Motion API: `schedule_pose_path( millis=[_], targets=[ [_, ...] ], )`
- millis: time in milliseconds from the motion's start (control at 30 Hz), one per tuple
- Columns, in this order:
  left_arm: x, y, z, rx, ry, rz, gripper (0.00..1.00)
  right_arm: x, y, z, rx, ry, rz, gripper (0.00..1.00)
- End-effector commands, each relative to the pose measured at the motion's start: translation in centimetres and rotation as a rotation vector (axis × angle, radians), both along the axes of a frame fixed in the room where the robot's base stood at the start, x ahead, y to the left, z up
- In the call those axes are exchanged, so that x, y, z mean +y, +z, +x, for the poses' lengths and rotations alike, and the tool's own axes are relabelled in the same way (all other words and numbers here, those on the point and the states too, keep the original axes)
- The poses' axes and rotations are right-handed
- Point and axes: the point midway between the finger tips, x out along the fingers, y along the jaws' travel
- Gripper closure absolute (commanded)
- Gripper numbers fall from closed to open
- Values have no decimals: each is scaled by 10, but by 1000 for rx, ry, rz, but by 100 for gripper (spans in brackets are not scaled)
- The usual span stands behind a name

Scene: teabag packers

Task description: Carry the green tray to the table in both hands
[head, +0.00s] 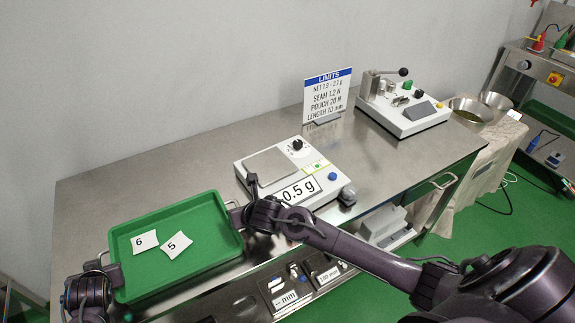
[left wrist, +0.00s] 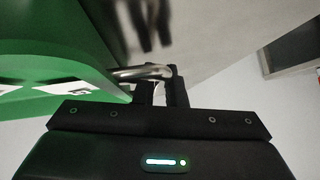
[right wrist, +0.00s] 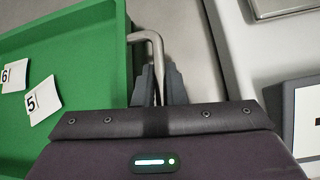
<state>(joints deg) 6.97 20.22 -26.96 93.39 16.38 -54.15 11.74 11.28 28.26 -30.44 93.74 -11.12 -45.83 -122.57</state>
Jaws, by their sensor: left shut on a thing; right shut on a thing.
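The green tray (head: 205,229) is at the left end of the steel table (head: 120,190) in the head view, with two white cards in it, marked 6 (head: 144,241) and 5 (head: 177,245). My left gripper (head: 104,270) is shut on the metal handle at the tray's left end; the left wrist view shows this handle (left wrist: 140,73) between the fingers. My right gripper (head: 238,208) is shut on the handle at the right end; the right wrist view shows that handle (right wrist: 157,48) at the fingers. I cannot tell whether the tray touches the tabletop.
A scale (head: 270,165) with a 0.5 g display stands just right of the tray, close to my right gripper. Behind it are a LIMITS sign (head: 328,97) and a white machine (head: 403,112) with a lever. Small gauges (head: 285,285) sit below the front edge. The wall is behind.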

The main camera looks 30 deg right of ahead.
Motion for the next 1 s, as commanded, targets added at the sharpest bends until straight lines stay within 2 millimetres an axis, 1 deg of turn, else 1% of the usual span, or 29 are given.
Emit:
schedule_pose_path(
  millis=[33, 167, 467, 567, 667, 1000],
  targets=[
    [0, -1, 0, -1, -1, -1, 86, 0, -1, 0, -1, 1, 1, 86],
    [0, 0, 0, 0, -1, -1, 68, 0, 0, 0, 0, 0, 0, 68],
    [0, 1, -1, 0, 0, 0, 68, 0, 0, 0, 0, 0, 0, 68],
    [-1, 5, -5, -2, 0, 0, 68, 0, 0, 0, 0, 0, 0, 68],
    [-3, 14, -14, -2, -1, 1, 68, 0, 0, 0, 0, 0, 0, 68],
    [-14, 62, -64, 0, -3, 1, 68, 0, 0, 0, 0, 0, 0, 68]
  ],
)
